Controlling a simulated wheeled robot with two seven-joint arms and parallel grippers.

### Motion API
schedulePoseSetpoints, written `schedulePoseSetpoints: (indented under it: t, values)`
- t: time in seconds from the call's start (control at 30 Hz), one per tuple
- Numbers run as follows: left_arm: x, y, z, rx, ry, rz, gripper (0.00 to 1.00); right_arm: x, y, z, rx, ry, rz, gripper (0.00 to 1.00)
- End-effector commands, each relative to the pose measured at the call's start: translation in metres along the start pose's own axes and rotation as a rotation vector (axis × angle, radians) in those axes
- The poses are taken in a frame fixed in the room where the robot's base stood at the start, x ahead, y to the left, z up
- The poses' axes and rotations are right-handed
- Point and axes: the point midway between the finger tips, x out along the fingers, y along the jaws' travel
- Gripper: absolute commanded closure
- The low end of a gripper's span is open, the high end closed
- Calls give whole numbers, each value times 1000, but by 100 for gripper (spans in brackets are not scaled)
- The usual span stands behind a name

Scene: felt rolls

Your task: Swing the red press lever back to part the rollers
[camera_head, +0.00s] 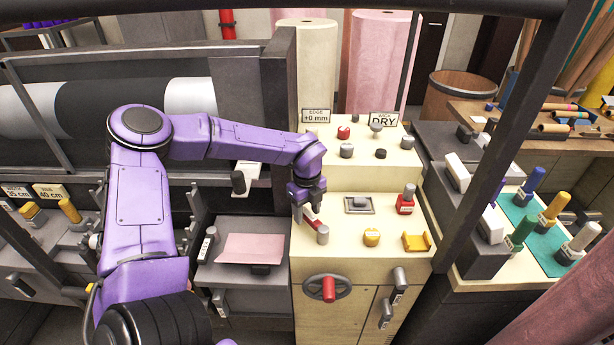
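A short red lever (311,216) sits on the cream control console (345,270), near the left edge of its top. A grey cylindrical knob (322,235) stands at its near end. My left gripper (305,212) points down at the red lever, with its fingers at or around its far part. The fingers hide part of the lever, and I cannot tell whether they grip it. A large roller (110,108), with dark and white sections, lies behind my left arm. Any gap between rollers is not visible. My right gripper is not in view.
A pink felt piece (250,247) lies to the left. A dark diagonal post (497,135) crosses the right side.

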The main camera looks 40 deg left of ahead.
Motion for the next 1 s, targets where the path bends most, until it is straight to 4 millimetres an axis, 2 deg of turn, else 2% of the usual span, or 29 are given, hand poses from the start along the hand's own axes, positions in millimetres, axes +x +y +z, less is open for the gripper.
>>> schedulePoseSetpoints:
  t: [0.17, 0.5, 0.6, 0.73, 0.93, 1.0]
  values:
    - [-8, -1, 0, -1, -1, -3, 47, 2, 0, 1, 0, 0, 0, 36]
    - [-82, -1, 0, -1, -2, -5, 47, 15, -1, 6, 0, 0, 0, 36]
    - [-96, -1, 0, 0, -2, -2, 47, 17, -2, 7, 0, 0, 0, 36]
    - [-105, 0, 0, 0, 0, 1, 47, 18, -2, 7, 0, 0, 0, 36]
    - [-106, 0, 0, 0, 0, 1, 47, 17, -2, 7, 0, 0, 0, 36]
    - [-107, 0, 0, 1, 0, 1, 70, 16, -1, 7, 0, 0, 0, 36]
